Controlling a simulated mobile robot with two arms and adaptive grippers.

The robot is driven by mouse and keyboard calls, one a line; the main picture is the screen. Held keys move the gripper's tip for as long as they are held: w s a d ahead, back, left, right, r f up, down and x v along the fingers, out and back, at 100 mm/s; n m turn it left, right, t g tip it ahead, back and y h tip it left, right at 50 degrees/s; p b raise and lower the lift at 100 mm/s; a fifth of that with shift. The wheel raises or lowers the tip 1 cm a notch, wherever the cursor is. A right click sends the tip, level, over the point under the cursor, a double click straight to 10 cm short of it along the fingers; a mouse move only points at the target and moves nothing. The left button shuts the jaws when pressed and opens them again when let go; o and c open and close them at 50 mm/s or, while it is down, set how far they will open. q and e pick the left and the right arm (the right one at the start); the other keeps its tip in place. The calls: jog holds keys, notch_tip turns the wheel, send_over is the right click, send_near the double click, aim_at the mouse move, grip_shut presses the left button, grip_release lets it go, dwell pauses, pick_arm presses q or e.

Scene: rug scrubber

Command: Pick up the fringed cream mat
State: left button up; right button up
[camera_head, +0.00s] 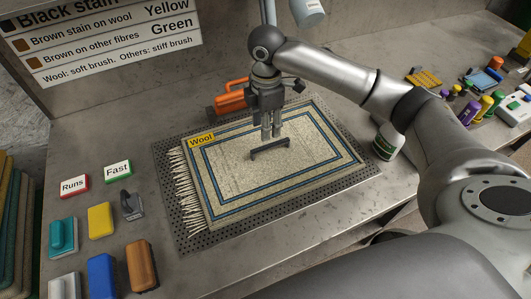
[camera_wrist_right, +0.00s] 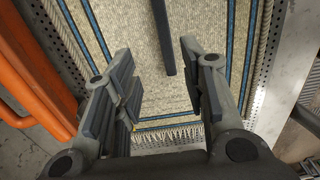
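The cream mat (camera_head: 318,155) lies flat on a dark perforated plate (camera_head: 368,173). It has blue border lines, a yellow "Wool" tag (camera_head: 201,140) and fringe along its left end. A dark bar-like handle (camera_head: 269,149) sits near its middle; part of it also shows in the right wrist view (camera_wrist_right: 163,35). My right gripper (camera_head: 271,134) points down over the mat, just behind the handle. In the wrist view its fingers (camera_wrist_right: 160,85) are apart with nothing between them, and the handle's end shows beyond the gap. My left gripper is not in view.
An orange-handled item (camera_head: 232,95) stands close behind the mat. Cards, a grey clip (camera_head: 131,205) and several coloured blocks (camera_head: 101,220) lie at left. Coloured bottles (camera_head: 470,110) and small items crowd the right.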

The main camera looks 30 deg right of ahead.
aim_at(268, 145)
jog(key=f, duration=0.3)
jog(key=shift+s+f, duration=0.15)
jog(key=shift+s, duration=0.25)
notch_tip(268, 145, down, 5)
jog(key=shift+d+r+p, duration=0.1)
jog(key=shift+p, duration=0.95)
jog(key=shift+f, duration=0.45)
grip_shut()
